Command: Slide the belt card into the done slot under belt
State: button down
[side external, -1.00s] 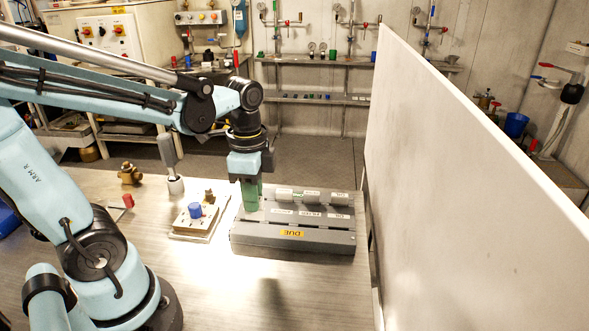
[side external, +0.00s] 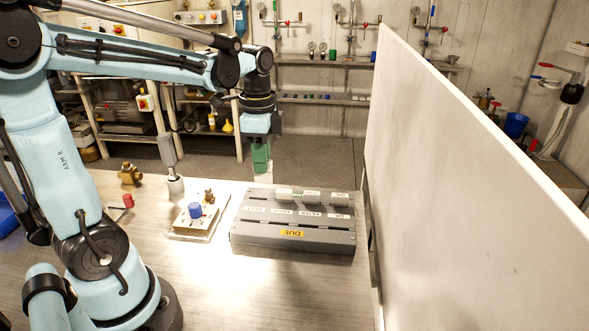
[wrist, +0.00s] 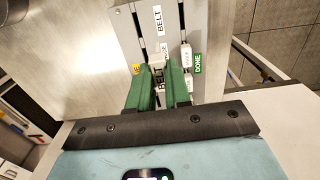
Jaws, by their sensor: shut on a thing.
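My gripper (side external: 260,158), with green fingers, is raised above the back of the grey card rack (side external: 292,240). It is shut on the white belt card (wrist: 159,78), whose BELT lettering shows between the fingers in the wrist view. The card's lower end hangs below the fingers, apart from the rack. The rack has a BELT label (wrist: 158,18), a yellow DUE label (side external: 292,233) on the near side and a green DONE label (wrist: 198,63) on the far side. White cards (side external: 311,196) stand in the far row.
A tall white panel (side external: 470,180) stands right of the rack. Left of it are a plate with a blue knob (side external: 195,210), a grey post (side external: 167,150), a brass fitting (side external: 130,173) and a red-ended part (side external: 128,201). The bench in front is clear.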

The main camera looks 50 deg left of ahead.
jog(key=a, duration=0.3)
jog(key=w+a+f, duration=0.1)
jog(key=a, duration=0.1)
jog(key=shift+f, duration=2.85)
jog(key=shift+f, duration=1.85)
jog(key=c, duration=1)
grip_release()
notch_tip(320, 180, up, 12)
jog(key=shift+r, duration=0.1)
